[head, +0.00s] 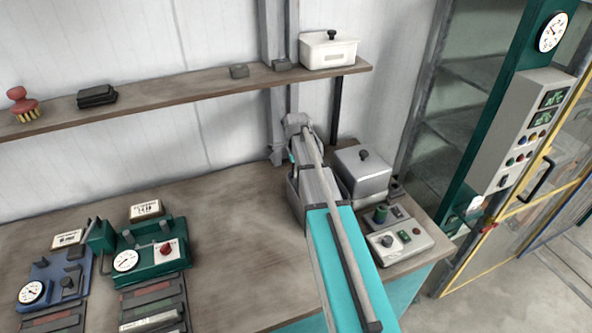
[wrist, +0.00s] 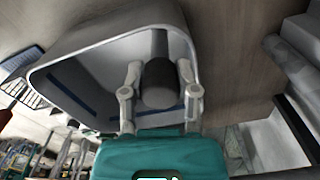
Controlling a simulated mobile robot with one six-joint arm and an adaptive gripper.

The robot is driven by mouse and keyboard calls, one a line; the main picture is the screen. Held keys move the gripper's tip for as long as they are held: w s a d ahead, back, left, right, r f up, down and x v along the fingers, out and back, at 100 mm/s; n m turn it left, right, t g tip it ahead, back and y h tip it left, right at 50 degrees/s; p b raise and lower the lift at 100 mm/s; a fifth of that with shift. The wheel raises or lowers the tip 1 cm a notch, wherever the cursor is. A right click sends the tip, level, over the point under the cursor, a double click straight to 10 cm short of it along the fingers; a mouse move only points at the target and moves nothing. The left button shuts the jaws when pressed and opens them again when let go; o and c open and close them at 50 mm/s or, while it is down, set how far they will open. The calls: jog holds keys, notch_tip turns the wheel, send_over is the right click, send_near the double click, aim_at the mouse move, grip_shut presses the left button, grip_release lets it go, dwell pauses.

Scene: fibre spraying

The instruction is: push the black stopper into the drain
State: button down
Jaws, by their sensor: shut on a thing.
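In the wrist view the black stopper (wrist: 160,84) is a dark rounded cylinder between the two pale fingers of my gripper (wrist: 158,76). The fingers are shut on it, one on each side. A grey tub (wrist: 100,28) with a pale rim fills the area behind the stopper. A dark round shaft shows just beyond the stopper; I cannot tell whether it is part of it. In the head view my arm covers the gripper and stopper, and part of a grey box-like body (head: 298,190) shows beside the arm. The drain opening cannot be made out in either view.
A grey lidded box (head: 362,174) stands close to the right of my arm. A control box (head: 400,241) with knobs is at the bench's right end. A shelf (head: 190,88) runs above. Green (head: 150,250) and blue (head: 55,278) gauge devices stand left; the bench middle is clear.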

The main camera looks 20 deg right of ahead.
jog(key=shift+f+b, duration=0.35)
jog(key=shift+f, duration=0.05)
jog(key=shift+c, duration=1.4)
grip_release()
jog(key=shift+r, duration=0.1)
notch_tip(320, 180, up, 9)
jog(key=p, duration=0.8)
jog(key=shift+f+p, duration=0.2)
jog(key=shift+p, duration=0.2)
jog(key=s+a+f+n+b, duration=0.3)
jog(key=s+a+n, duration=0.4)
jog(key=s+n, duration=0.3)
jog(key=s+a+f+n+b, duration=0.3)
jog(key=s+a+n, duration=0.5)
jog(key=s+n, duration=0.2)
jog(key=shift+s+f+n, duration=0.25)
jog(key=shift+s+n, duration=0.1)
jog(key=shift+n, duration=0.25)
